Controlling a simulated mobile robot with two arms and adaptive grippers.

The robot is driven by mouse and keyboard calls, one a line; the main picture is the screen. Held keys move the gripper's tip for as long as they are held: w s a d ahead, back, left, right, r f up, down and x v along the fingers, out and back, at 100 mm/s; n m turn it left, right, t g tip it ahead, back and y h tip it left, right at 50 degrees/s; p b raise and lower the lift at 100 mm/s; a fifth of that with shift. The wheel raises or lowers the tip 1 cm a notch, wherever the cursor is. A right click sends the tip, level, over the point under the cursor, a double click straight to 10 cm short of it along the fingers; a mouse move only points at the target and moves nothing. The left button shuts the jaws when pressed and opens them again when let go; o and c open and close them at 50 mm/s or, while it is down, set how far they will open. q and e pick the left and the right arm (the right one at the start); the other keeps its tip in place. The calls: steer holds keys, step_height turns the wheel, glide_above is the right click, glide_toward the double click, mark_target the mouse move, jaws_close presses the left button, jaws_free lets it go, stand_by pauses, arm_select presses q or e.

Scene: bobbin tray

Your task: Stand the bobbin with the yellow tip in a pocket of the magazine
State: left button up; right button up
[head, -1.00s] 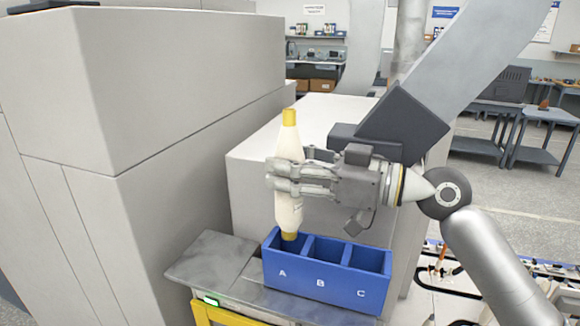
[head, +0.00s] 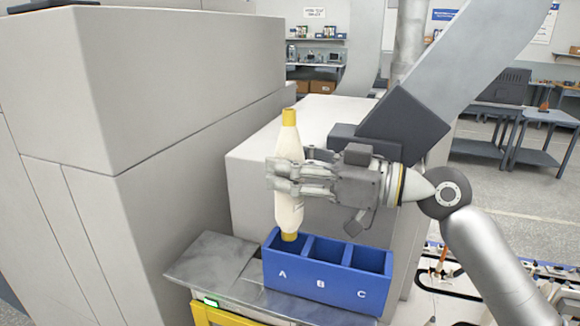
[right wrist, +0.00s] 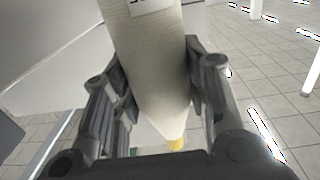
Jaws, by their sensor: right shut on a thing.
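The cream bobbin (head: 288,211) has a yellow tip at the top and a yellow end at the bottom. My right gripper (head: 275,176) is shut around its middle and holds it upright. It also fills the middle of the right wrist view (right wrist: 150,60), between the fingers (right wrist: 150,90). The blue magazine (head: 318,295) has three pockets in a row, marked A, B and C. The bobbin's lower end is at pocket A, the left one, about level with its rim. I cannot tell how far it reaches inside. My left gripper is not in view.
The magazine stands on a grey metal shelf (head: 205,268) with a yellow frame below. Large pale machine housings (head: 170,90) rise close at the left and behind. Pockets B and C look empty. Open floor and grey tables (head: 500,130) lie at the right.

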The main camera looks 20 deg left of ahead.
mark_target(291, 198)
steer(key=shift+f+b, duration=2.35)
steer(key=shift+f, duration=0.45)
steer(key=o, duration=1.1)
steer(key=shift+o, duration=0.2)
steer(key=shift+d, duration=0.1)
